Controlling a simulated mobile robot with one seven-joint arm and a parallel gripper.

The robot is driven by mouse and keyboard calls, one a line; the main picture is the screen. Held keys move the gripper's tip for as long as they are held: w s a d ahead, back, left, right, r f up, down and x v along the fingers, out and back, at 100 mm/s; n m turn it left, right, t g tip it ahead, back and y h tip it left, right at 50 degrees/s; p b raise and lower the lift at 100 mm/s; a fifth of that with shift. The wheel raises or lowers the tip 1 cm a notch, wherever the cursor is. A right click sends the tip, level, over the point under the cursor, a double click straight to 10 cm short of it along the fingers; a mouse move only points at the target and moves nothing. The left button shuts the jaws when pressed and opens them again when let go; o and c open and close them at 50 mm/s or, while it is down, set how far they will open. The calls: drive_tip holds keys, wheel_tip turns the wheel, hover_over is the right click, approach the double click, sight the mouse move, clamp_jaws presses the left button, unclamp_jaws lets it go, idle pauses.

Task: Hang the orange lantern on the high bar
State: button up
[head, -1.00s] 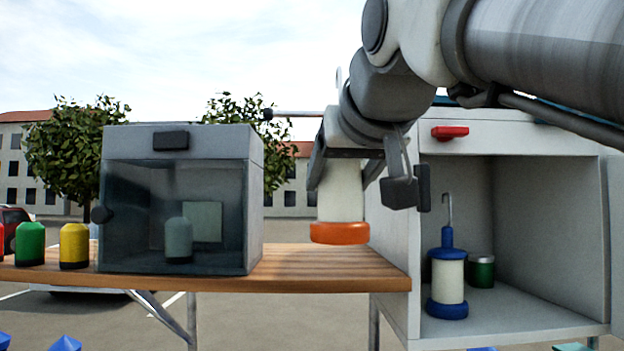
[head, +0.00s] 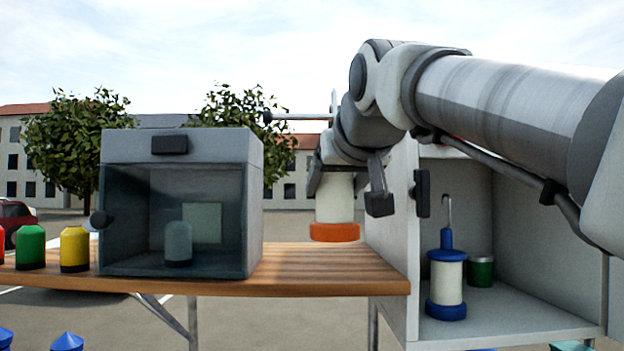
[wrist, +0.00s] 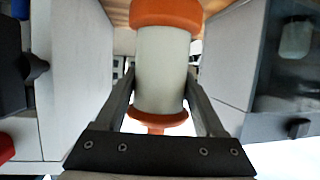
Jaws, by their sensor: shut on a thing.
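The orange lantern (head: 334,231) has a pale body and an orange base; it hangs upright in my gripper (head: 338,180). In the wrist view, my gripper (wrist: 157,115) has one finger on each side of the lantern's pale body (wrist: 162,65), with orange parts at both ends. The high bar (head: 298,116) is a thin grey rod with a dark ball at its left end. It shows above and left of my gripper, and its right end is hidden behind my wrist. A thin pale upright piece shows above my wrist; I cannot tell whether it is the lantern's hook.
A wooden table (head: 330,284) carries a glass-fronted box (head: 250,200) left of the lantern, and green (head: 31,246) and yellow (head: 74,248) bottles. An open cabinet (head: 400,270) at right holds a blue lantern (head: 446,285) and a green can (head: 481,271). The tabletop below the orange lantern looks clear.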

drive_tip(key=shift+w+r+p, duration=0.1)
drive_tip(key=shift+w+p, duration=0.3)
drive_tip(key=shift+w, duration=0.7)
drive_tip(key=shift+f+b, duration=1.1)
drive_tip(key=shift+f, duration=0.05)
drive_tip(key=o, duration=1.6)
drive_tip(key=shift+f, duration=0.1)
drive_tip(key=b+v, duration=0.2)
drive_tip(key=v, duration=1.5)
drive_tip(key=shift+s+r, duration=0.2)
drive_tip(key=shift+s, duration=0.05)
